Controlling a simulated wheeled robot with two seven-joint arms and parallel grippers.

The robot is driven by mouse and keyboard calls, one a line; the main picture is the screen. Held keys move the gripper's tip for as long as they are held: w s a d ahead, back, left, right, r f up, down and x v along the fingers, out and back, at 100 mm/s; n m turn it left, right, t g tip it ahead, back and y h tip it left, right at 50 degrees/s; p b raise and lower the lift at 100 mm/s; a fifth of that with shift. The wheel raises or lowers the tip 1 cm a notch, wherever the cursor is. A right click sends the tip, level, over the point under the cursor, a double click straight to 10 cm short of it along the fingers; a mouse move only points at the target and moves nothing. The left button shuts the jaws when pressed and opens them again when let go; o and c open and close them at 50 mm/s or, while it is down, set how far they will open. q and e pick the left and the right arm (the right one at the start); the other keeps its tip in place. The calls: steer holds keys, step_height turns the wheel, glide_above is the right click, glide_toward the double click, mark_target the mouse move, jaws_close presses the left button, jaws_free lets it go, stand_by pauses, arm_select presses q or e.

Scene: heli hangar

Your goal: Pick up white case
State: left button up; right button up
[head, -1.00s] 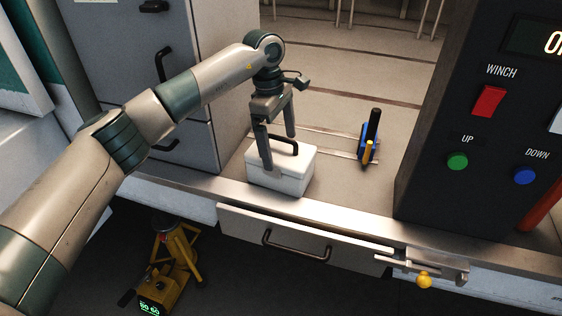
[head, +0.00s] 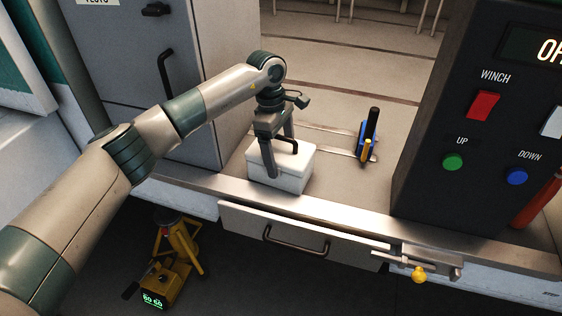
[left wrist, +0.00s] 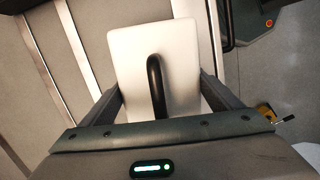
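The white case (head: 293,179) is a small box with a black arched handle (head: 286,146) on its lid. It stands upright on the metal floor near its front edge. My left gripper (head: 280,160) points down over it, fingers spread on both sides of the handle. In the left wrist view the case (left wrist: 182,45) lies ahead, with the handle (left wrist: 156,85) between the open fingers (left wrist: 160,95) and a gap on each side. My right gripper is not in view.
A blue and yellow tool (head: 367,137) stands right of the case. A black winch control panel (head: 470,140) is farther right, and a grey cabinet (head: 170,70) is at left. A drawer (head: 300,240) sits below the edge. A yellow device (head: 165,275) stands on the ground.

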mark_target(281, 139)
arm_select(q)
steer(key=c, duration=0.7)
steer(key=shift+o, duration=0.2)
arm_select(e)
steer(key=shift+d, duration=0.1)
arm_select(q)
steer(key=shift+r, duration=0.1)
